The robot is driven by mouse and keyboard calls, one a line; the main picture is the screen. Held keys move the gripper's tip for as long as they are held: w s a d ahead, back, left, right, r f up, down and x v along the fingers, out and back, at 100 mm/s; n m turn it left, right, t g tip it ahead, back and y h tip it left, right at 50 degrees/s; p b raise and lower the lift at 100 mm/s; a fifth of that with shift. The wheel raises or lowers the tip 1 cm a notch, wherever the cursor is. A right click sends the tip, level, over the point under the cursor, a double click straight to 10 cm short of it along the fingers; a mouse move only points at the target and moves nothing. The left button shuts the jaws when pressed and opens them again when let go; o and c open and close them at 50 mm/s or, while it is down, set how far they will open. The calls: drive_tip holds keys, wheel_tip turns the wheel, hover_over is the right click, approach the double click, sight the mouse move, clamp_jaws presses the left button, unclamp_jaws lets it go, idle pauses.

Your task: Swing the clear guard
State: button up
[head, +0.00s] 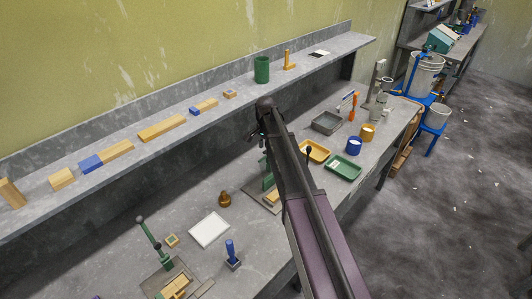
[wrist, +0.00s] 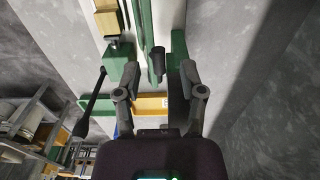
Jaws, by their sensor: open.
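A green press (head: 267,182) stands on the lower bench, largely hidden behind my arm in the head view. In the wrist view its green frame (wrist: 178,48) rises close to my gripper. My gripper (wrist: 160,71) is open, with one finger on each side of a dark upright knob (wrist: 158,60); I cannot tell whether either finger touches it. I cannot make out the clear guard's panel in either view, nor tell whether the knob belongs to it. In the head view my gripper is mostly hidden below the end of my arm.
A black-handled lever (wrist: 90,102) stands left of my gripper. A yellow tray (head: 314,150) and a green tray (head: 343,166) lie right of the press. A raised shelf (head: 215,118) with blocks and a green cup (head: 261,70) runs behind. A white plate (head: 209,230) lies at front.

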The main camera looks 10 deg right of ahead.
drive_tip(key=shift+f+b, duration=0.3)
drive_tip(key=shift+f, duration=0.15)
